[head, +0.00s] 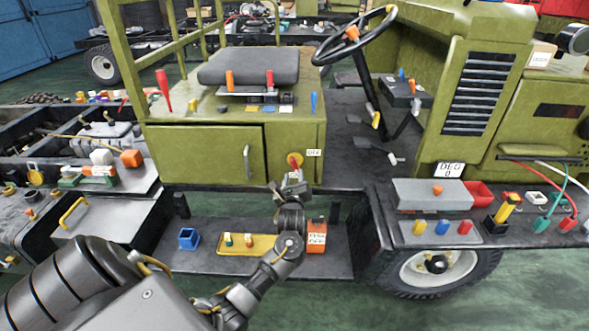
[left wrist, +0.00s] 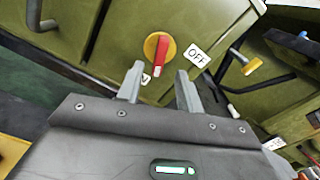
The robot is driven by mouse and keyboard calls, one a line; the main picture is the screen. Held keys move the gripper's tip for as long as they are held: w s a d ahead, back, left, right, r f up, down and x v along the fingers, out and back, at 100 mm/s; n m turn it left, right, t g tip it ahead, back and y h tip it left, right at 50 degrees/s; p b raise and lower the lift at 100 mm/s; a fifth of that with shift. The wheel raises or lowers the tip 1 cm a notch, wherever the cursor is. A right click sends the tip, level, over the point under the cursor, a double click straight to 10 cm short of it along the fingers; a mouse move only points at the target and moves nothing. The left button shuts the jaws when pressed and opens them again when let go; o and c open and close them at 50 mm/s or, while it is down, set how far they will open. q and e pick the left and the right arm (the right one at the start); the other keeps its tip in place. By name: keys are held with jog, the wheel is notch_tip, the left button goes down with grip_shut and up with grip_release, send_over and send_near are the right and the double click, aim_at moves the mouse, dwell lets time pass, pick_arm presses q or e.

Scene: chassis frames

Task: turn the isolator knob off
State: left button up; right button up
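The isolator knob is a yellow disc with a red handle (head: 295,161) on the right part of the green cabinet front. In the left wrist view the knob (left wrist: 161,50) is just beyond my fingers, and its red handle points down the picture toward the gap between them. A white OFF label (left wrist: 197,56) sits to its right; another label is mostly hidden behind a finger. My left gripper (head: 293,180) is right below the knob in the head view. In the left wrist view its fingers (left wrist: 159,70) are apart with nothing between them. My right gripper is not in view.
The cabinet door handle (head: 247,162) is left of the knob. Below is a dark step with a blue bin (head: 188,238), a yellow tray (head: 234,245) and an orange box (head: 317,236). A seat (head: 249,67) and a steering wheel (head: 353,36) are above.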

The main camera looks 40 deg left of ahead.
aim_at(295, 168)
pick_arm(q)
jog(key=x, duration=0.5)
jog(key=shift+w+a, duration=0.25)
jog(key=shift+w, duration=0.05)
jog(key=shift+c, duration=0.3)
grip_shut()
